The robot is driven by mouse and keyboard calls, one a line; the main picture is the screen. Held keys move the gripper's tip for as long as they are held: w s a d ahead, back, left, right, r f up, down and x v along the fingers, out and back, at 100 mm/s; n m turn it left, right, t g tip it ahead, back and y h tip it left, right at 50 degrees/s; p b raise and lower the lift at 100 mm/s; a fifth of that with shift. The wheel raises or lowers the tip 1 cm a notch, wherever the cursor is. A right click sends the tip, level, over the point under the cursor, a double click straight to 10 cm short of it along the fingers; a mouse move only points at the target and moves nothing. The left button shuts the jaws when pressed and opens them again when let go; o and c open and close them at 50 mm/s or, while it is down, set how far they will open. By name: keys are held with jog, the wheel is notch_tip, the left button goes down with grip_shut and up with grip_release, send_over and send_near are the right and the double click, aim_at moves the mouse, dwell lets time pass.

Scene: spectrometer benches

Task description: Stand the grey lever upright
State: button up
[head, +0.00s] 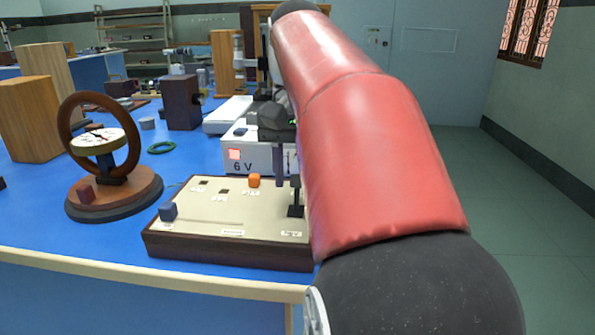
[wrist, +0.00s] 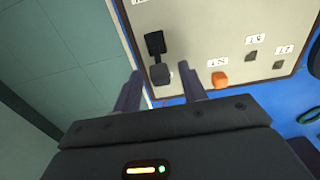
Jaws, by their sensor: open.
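The grey lever stands near the right end of a cream panel (head: 205,225) with a dark wooden edge. In the wrist view it shows as a black base and stem with a grey block-shaped tip (wrist: 160,74). The head view shows its black lower part (head: 295,211), partly beside my arm. The lever appears tilted toward the panel's back edge, though the exact angle is unclear. My gripper (wrist: 161,76) is open, one finger on each side of the grey tip in the wrist view. Contact cannot be told. In the head view my arm hides most of the gripper.
An orange knob (head: 254,180) and a blue-grey knob (head: 168,211) are on the same panel. A white 6 V box (head: 262,158) stands close behind it. A wooden ring instrument (head: 115,195) and a green ring (head: 161,148) are to the left. Floor is clear at right.

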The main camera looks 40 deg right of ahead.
aim_at(296, 193)
grip_shut()
jog(key=h+b, duration=0.1)
jog(key=b, duration=0.1)
jog(key=s+a+t+b, duration=0.1)
jog(key=shift+f+t+h+b, duration=0.2)
jog(key=shift+t+h+b, duration=0.1)
jog(key=shift+h+b, duration=0.1)
jog(key=t+h+b, duration=0.1)
jog(key=s+a+t+h+b, duration=0.1)
jog(key=b, duration=0.1)
jog(key=shift+s+a+r+b, duration=0.1)
jog(key=shift+a+r+b, duration=0.15)
jog(key=shift+b, duration=0.05)
jog(key=shift+r, duration=0.2)
grip_release()
